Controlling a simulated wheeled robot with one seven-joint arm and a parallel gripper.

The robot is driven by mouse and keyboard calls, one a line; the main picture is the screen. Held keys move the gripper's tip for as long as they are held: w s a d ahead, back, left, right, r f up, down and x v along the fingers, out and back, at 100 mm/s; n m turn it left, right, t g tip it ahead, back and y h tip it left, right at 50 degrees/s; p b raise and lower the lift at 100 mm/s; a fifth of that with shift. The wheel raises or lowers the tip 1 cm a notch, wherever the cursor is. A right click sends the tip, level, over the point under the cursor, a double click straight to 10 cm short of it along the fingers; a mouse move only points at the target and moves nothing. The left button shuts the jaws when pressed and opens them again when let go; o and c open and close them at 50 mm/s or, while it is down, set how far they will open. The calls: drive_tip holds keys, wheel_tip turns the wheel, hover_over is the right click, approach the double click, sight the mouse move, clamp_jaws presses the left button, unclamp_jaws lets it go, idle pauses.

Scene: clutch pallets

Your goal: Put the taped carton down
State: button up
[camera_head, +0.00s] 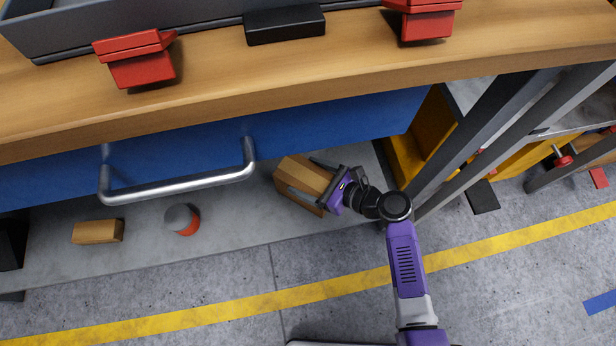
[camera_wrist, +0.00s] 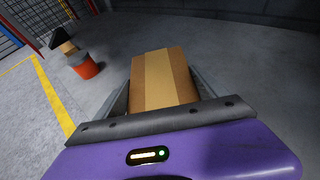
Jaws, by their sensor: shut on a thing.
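The taped carton (camera_head: 302,179) is a brown box with a lighter tape strip, under the bench beside the blue drawer front. My gripper (camera_head: 317,187) is shut on it, with a finger along its near side. In the wrist view the carton (camera_wrist: 163,80) lies between the two fingers (camera_wrist: 160,98), its taped face toward the camera. The carton is tilted in the head view. Whether its underside touches the grey surface below is hidden.
A red-and-grey cylinder (camera_head: 182,219) and a small wooden block (camera_head: 98,232) sit to the left on the grey surface. A metal drawer handle (camera_head: 180,185) juts out above them. Dark metal legs (camera_head: 470,140) and a yellow frame (camera_head: 405,165) stand close on the right.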

drive_tip(key=shift+r, duration=0.1)
drive_tip(key=o, duration=2)
drive_tip(key=shift+s+d+r, duration=0.1)
drive_tip(key=shift+d, duration=0.05)
drive_tip(key=p+v, duration=0.5)
drive_tip(key=v, duration=0.6)
drive_tip(key=shift+d, duration=0.25)
drive_tip(key=shift+s+r, duration=0.1)
